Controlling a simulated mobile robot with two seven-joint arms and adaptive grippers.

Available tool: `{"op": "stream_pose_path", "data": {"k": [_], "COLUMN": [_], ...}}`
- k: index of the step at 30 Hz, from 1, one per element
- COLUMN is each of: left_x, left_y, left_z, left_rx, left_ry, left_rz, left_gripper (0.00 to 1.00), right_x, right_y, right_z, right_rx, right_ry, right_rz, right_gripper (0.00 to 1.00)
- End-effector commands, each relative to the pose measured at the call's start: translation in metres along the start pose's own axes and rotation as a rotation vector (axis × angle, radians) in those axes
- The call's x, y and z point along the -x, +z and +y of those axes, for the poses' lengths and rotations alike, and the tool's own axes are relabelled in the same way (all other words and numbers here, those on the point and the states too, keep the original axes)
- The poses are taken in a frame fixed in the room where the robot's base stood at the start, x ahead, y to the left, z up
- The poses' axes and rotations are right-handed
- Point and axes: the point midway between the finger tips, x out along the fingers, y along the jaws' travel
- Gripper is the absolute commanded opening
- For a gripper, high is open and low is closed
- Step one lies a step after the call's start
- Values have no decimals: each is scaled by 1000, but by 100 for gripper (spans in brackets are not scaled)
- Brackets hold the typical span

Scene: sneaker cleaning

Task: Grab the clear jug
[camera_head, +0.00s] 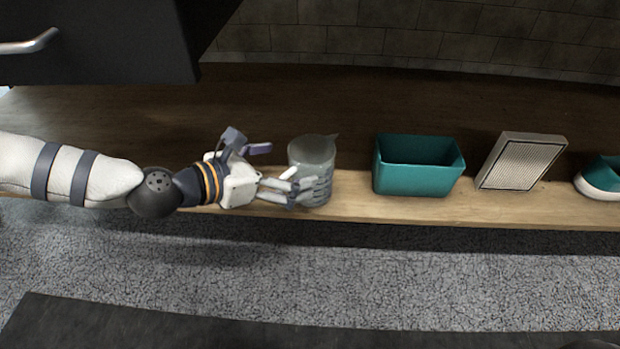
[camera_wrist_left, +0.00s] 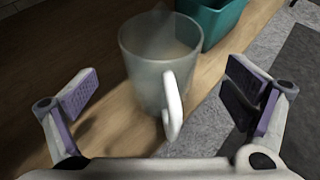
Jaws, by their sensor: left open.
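The clear jug (camera_head: 312,152) stands upright on the wooden counter in the head view, near the counter's front edge. Its pale handle (camera_wrist_left: 173,106) points towards my left gripper in the left wrist view, where the jug's translucent body (camera_wrist_left: 150,60) also shows. My left gripper (camera_head: 290,190) reaches in from the left at the jug's near left side. In the left wrist view my left gripper (camera_wrist_left: 165,105) is open, with its fingers apart and the handle between them. I cannot tell whether any finger touches the jug. My right gripper is not in view.
A teal bin (camera_head: 418,178) stands to the right of the jug, with a small gap. Further right are a grey ribbed panel (camera_head: 522,162) and a teal and white sneaker (camera_head: 602,180). A dark cabinet (camera_head: 100,45) hangs at upper left. The counter (camera_head: 350,212) ends just in front.

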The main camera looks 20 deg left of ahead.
Motion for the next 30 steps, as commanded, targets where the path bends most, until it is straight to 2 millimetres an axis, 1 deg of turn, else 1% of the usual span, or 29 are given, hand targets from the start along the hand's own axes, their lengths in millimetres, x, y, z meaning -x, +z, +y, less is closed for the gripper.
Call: {"op": "stream_pose_path", "data": {"k": [6, 9, 16, 17, 18, 20, 21, 23, 24, 30], "left_x": [-40, -53, -55, -55, -55, -55, -55, -55, -55, -55], "left_y": [-6, -5, -3, -3, -3, -3, -3, -3, -3, -4], "left_z": [-1, -1, 0, 0, 0, 0, 0, 0, 0, 0], "left_rx": [-2, -2, 0, 0, -1, -1, -1, -1, -1, -1], "left_ry": [-2, -2, 0, 0, 0, 0, 0, 0, 0, 0], "left_rz": [0, 0, -1, -1, -1, -1, -1, -1, 0, 0], "left_gripper": [96, 96, 96, 94, 84, 71, 62, 48, 43, 43], "right_x": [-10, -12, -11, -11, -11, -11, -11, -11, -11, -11], "right_y": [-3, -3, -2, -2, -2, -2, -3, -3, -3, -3], "right_z": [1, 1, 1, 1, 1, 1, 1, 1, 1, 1], "right_rx": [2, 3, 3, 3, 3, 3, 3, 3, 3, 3], "right_ry": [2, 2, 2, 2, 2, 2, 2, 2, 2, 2], "right_rz": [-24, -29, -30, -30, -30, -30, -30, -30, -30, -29], "right_gripper": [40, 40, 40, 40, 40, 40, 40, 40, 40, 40]}}
